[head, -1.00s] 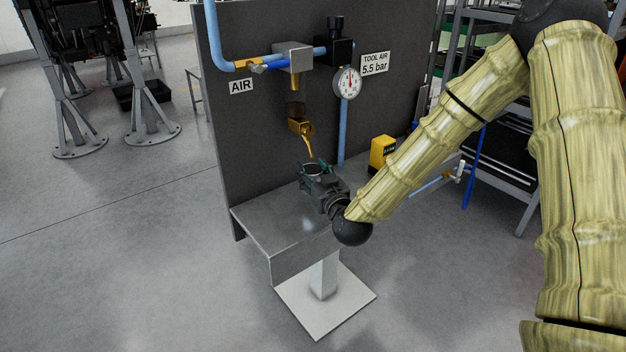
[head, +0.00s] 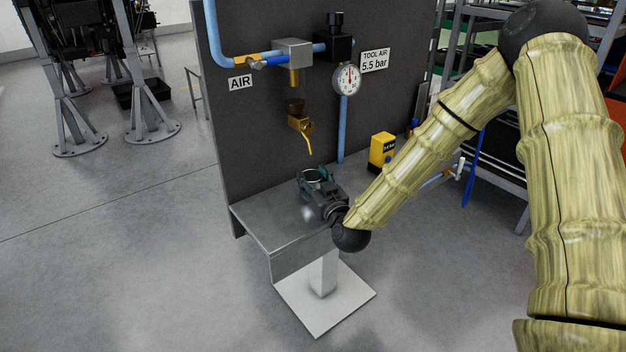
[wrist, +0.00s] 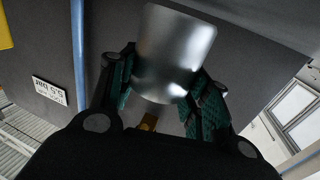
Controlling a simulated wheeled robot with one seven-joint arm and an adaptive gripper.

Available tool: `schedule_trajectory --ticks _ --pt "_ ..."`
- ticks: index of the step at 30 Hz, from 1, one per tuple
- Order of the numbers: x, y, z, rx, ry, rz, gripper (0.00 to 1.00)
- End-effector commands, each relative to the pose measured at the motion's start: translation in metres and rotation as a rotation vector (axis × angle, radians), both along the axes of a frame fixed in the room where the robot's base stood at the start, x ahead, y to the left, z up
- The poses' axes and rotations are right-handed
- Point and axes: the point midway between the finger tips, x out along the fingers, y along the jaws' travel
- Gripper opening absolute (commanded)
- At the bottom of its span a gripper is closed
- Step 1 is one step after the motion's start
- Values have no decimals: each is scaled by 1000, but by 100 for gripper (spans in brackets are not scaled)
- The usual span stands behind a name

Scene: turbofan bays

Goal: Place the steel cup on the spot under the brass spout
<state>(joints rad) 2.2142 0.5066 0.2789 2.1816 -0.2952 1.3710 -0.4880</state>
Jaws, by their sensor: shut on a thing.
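The steel cup (wrist: 172,55) is between the green-padded fingers of my gripper (wrist: 165,100) in the wrist view, and the gripper is shut on it. In the head view my gripper (head: 312,184) is over the steel shelf (head: 262,222), with the rim of the cup (head: 312,174) showing between its fingers. The brass spout (head: 304,130) hangs from the pipework on the dark panel, its thin tip above the cup. The spot under the spout is hidden by the gripper and cup. I cannot tell whether the cup touches the shelf.
The dark panel (head: 250,130) stands behind the shelf, with blue pipe and a gauge (head: 347,79) on it. A yellow box (head: 382,151) is right of the gripper. The shelf's front left is bare. Racks stand at the right.

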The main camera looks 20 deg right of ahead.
Motion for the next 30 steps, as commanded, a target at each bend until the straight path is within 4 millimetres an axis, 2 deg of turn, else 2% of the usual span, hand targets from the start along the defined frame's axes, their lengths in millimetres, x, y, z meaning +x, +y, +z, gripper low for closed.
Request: schedule_trajectory --ticks 5,6,9,20,25,30 --pt "-1 0 -6 0 7 1 23" --pt "-1 0 -7 0 8 1 55" --pt "-2 0 -8 0 10 1 69" --pt "-3 0 -8 1 14 1 69" --pt "-2 0 7 1 10 1 69" --pt "-31 -3 5 0 9 1 69"
